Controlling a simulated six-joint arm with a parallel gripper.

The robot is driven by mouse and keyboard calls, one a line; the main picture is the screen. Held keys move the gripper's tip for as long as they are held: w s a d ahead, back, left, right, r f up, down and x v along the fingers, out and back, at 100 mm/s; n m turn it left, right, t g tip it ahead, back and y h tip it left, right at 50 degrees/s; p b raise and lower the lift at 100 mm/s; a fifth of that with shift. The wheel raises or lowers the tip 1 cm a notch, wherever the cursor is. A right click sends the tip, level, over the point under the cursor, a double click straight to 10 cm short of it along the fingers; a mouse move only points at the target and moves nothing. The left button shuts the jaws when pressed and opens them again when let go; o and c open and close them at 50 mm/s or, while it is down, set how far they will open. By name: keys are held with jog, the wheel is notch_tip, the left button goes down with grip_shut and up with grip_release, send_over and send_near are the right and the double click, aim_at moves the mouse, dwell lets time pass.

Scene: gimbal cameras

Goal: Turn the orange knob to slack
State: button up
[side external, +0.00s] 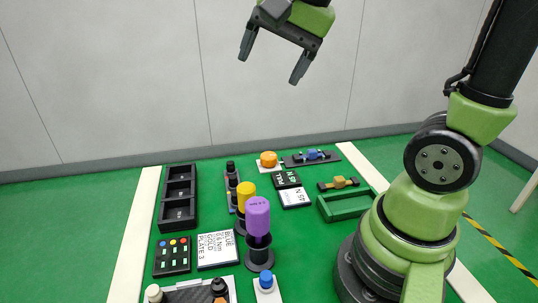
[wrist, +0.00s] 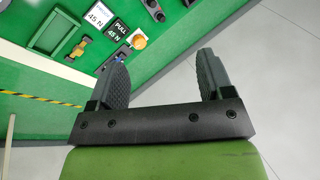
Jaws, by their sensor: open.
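The orange knob (side external: 268,159) sits on a small white base at the back of the green work surface, in the side view. It also shows in the wrist view (wrist: 138,41), near the surface's edge, just beyond my left finger. My gripper (side external: 272,66) is high above the work surface, well apart from the knob. Its two fingers are spread and nothing is between them; they also show in the wrist view (wrist: 166,78). Any marking for slack on the knob is too small to read.
A black plate with a blue part (side external: 312,157) stands right of the knob, and a "PULL" label block (side external: 286,179) in front.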

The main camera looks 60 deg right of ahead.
jog(key=w+d+f+m+g, duration=0.1)
jog(key=w+d+f+m, duration=0.25)
jog(key=w+m, duration=0.2)
jog(key=m+g, duration=0.4)
jog(key=m, duration=1)
send_over(269, 155)
jog(key=shift+h, duration=0.3)
notch_tip(269, 155, down, 18)
jog(key=shift+r, duration=0.1)
notch_tip(269, 155, down, 9)
jog(key=shift+f, duration=0.1)
jog(key=shift+c, duration=0.3)
jog(key=c, duration=0.9)
